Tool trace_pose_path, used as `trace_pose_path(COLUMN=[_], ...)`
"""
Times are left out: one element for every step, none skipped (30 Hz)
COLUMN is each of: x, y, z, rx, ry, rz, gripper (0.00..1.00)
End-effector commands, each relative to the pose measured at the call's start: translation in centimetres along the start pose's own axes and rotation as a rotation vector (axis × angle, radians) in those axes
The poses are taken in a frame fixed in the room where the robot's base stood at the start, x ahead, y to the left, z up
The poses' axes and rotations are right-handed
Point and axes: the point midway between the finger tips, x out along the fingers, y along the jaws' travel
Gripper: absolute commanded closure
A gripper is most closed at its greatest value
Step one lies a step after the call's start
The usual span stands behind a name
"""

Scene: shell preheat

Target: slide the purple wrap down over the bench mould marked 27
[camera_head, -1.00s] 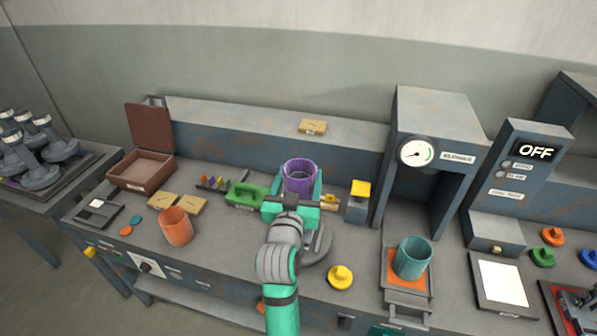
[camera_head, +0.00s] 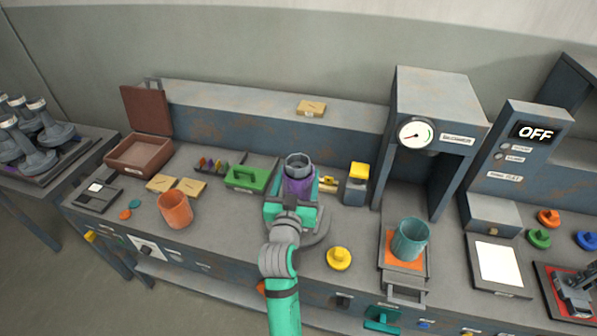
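The purple wrap (camera_head: 299,187) is around the grey bench mould (camera_head: 297,162), whose round hollow top stands out above the wrap's upper edge. My gripper (camera_head: 296,193) reaches in from the front with one teal finger on each side of the wrap, and it appears shut on it. The gripper hides the wrap's lower part and the mould's foot, so I cannot tell how close the wrap is to the base. The mark 27 cannot be read.
A yellow-topped block (camera_head: 357,184) stands close on the right and a green block (camera_head: 247,178) on the left. A yellow knob (camera_head: 339,258) lies in front right. An orange cup (camera_head: 175,209) and a teal cup (camera_head: 410,239) stand farther off. A raised ledge (camera_head: 240,113) runs behind.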

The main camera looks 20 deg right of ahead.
Motion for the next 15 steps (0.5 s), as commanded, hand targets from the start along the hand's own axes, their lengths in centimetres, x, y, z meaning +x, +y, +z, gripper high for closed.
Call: trace_pose_path(x=[0.0,0.0,0.0,0.0,0.0,0.0,0.0,0.0,-0.1,-0.1,-0.1,-0.1,-0.1,-0.1,-0.1], y=[0.0,0.0,0.0,0.0,0.0,0.0,0.0,-0.1,-0.2,-0.3,-0.3,-0.3,-0.3,-0.3,-0.3], z=[0.4,0.6,0.8,1.1,1.2,1.5,1.8,1.9,2.2,2.5,2.7,2.9,3.1,3.3,3.5], rx=[-0.001,-0.001,0.0,0.0,0.0,0.0,-0.001,-0.001,-0.001,0.0,0.0,0.0,0.0,-0.001,-0.001], ry=[-0.001,-0.001,0.0,0.0,0.0,-0.001,-0.001,0.0,-0.001,-0.001,-0.001,-0.001,-0.001,0.0,0.0], rz=[-0.001,-0.001,-0.001,-0.001,-0.001,-0.001,-0.001,-0.001,-0.003,-0.004,-0.004,-0.005,-0.004,-0.004,-0.003], gripper=[0.56,0.56,0.56,0.56,0.56,0.56,0.56,0.56,0.56,0.56,0.56,0.56,0.56,0.56,0.56])
